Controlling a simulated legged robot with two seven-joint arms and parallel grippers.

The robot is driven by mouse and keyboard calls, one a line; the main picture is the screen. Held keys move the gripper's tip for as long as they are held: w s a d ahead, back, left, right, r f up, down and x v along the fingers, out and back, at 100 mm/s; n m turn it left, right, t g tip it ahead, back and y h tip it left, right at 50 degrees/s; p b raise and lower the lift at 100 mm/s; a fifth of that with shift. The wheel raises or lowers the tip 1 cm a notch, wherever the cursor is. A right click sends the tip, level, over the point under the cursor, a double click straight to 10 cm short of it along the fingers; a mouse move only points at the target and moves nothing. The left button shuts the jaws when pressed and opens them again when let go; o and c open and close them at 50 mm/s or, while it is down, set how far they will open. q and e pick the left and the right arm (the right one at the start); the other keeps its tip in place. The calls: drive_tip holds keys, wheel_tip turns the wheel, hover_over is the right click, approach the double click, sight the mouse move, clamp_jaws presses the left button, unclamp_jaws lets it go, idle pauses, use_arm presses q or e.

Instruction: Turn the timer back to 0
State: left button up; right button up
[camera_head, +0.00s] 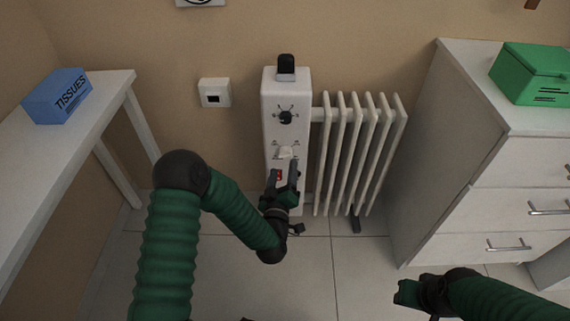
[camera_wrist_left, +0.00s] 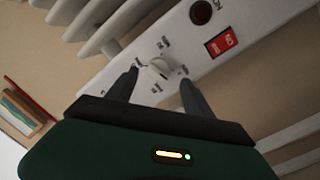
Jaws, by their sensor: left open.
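A white radiator's control panel (camera_head: 270,130) stands against the wall. It carries a black knob (camera_head: 286,117) with marks around it and, lower, a small white dial (camera_head: 286,152), which looks like the timer. In the left wrist view the white dial (camera_wrist_left: 158,68) has printed labels around it; I cannot read its setting. My left gripper (camera_head: 283,173) is open in front of the panel, just below the dial. In the wrist view its fingertips (camera_wrist_left: 158,78) lie on either side of the dial; contact is unclear. My right gripper (camera_head: 403,292) is low at the right, away from the panel.
White radiator fins (camera_head: 358,150) stand right of the panel. A drawer cabinet (camera_head: 430,150) is farther right, a white table (camera_head: 100,100) at left. Open tiled floor lies below.

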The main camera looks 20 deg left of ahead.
sight(285, 158)
use_arm(q)
drive_tip(key=w, duration=0.2)
drive_tip(key=w+a+b, duration=0.1)
drive_tip(key=w, duration=0.2)
drive_tip(key=shift+w, duration=0.1)
use_arm(e)
drive_tip(key=shift+s+x, duration=0.25)
drive_tip(key=shift+x, duration=0.8)
drive_tip(key=shift+f, duration=0.1)
use_arm(q)
clamp_jaws()
drive_tip(key=shift+n, duration=0.5)
drive_tip(key=shift+f+n+t+p, duration=0.15)
drive_tip(key=shift+n+p, duration=0.2)
drive_tip(key=shift+n, duration=1.4)
drive_tip(key=shift+n+t+p, duration=0.15)
drive_tip(key=shift+n+p, duration=0.15)
drive_tip(key=shift+n, duration=1.45)
use_arm(e)
drive_tip(key=shift+v, duration=0.85)
